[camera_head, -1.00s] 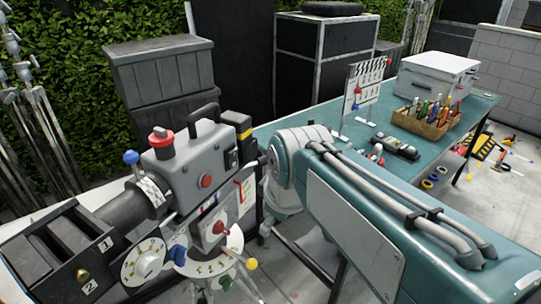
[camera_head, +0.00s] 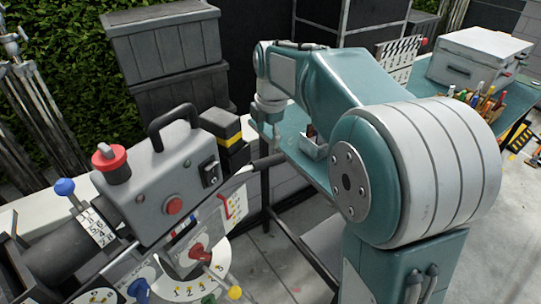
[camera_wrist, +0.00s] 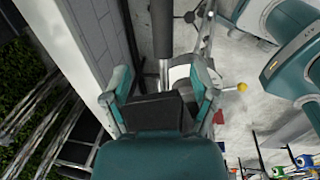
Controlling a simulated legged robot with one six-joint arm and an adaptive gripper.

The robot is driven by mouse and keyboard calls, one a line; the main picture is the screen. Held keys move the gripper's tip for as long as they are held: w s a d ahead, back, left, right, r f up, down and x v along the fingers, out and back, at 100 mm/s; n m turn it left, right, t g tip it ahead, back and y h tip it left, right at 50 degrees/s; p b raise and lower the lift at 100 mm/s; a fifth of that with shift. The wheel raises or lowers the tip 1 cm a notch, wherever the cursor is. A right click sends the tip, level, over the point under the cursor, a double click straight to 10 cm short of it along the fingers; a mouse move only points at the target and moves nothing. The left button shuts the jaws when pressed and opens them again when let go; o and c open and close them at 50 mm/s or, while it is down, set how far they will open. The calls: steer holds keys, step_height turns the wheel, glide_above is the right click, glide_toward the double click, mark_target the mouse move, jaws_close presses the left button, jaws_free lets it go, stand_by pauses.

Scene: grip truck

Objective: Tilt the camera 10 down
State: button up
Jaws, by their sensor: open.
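The grey film camera (camera_head: 160,170) stands at the left in the head view, with a black carry handle on top and a red knob. A dark pan bar (camera_head: 240,178) sticks out from its right side, its end below my wrist. In the wrist view my gripper (camera_wrist: 160,75) is open, its two teal fingers spread. A bar with a black length (camera_wrist: 162,28) and a grey length runs down the picture between them. The fingers are apart from it, and I cannot tell its depth. My gripper's fingers are not clear in the head view.
A teal table (camera_head: 420,88) with a white box (camera_head: 480,57), a clapperboard (camera_head: 400,62) and a tool tray stands behind my arm. Dark crates (camera_head: 165,45) stand behind the camera. Dials and coloured knobs sit below the camera body. A yellow knob (camera_wrist: 242,87) is right of my gripper.

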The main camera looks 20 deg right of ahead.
mark_target(269, 159)
steer(key=f, duration=0.4)
steer(key=shift+w+a+f, duration=0.15)
steer(key=shift+w+a, duration=0.05)
steer(key=shift+a, duration=0.2)
steer(key=f, duration=0.1)
steer(key=d+f, duration=0.1)
steer(key=f, duration=0.3)
steer(key=shift+w+d, duration=0.2)
steer(key=shift+w, duration=0.2)
steer(key=shift+a+f, duration=0.1)
steer(key=shift+f, duration=0.25)
steer(key=shift+a+f, duration=0.2)
steer(key=shift+a, duration=0.35)
steer(key=shift+d, duration=0.3)
jaws_close()
